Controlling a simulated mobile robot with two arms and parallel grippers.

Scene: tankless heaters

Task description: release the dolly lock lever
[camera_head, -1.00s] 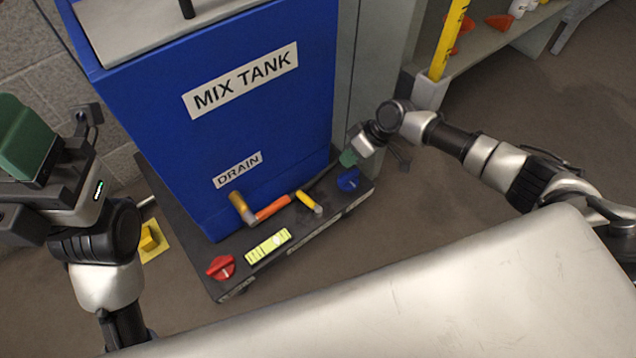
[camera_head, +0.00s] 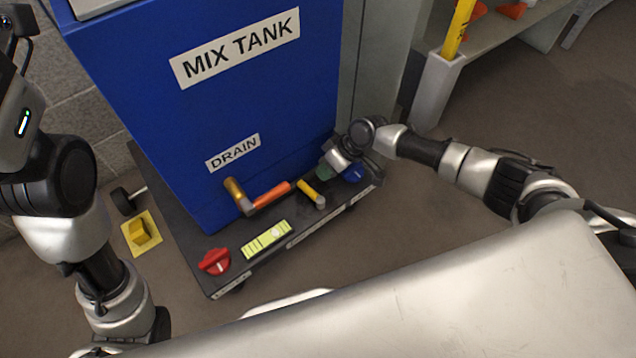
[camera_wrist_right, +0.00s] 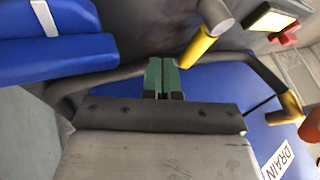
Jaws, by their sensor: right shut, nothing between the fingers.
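The black dolly (camera_head: 262,262) carries the blue mix tank (camera_head: 250,90). Along its front edge are a red knob (camera_head: 214,261), a short yellow-handled lever (camera_head: 311,190) and a blue knob (camera_head: 354,173). I cannot tell for certain which is the lock lever. My right gripper (camera_head: 325,172) is low over the dolly, between the yellow lever and the blue knob. In the right wrist view its green fingers (camera_wrist_right: 163,78) are shut and empty. There the blue knob (camera_wrist_right: 55,50) is large at upper left and the yellow lever (camera_wrist_right: 197,46) lies just beyond the fingertips. My left gripper is out of view.
An orange-handled drain valve (camera_head: 270,197) sticks out from the tank close to the yellow lever. A yellow-green label (camera_head: 267,239) lies on the dolly. A yellow block (camera_head: 140,232) sits on the floor at left. A shelf (camera_head: 500,35) stands at back right.

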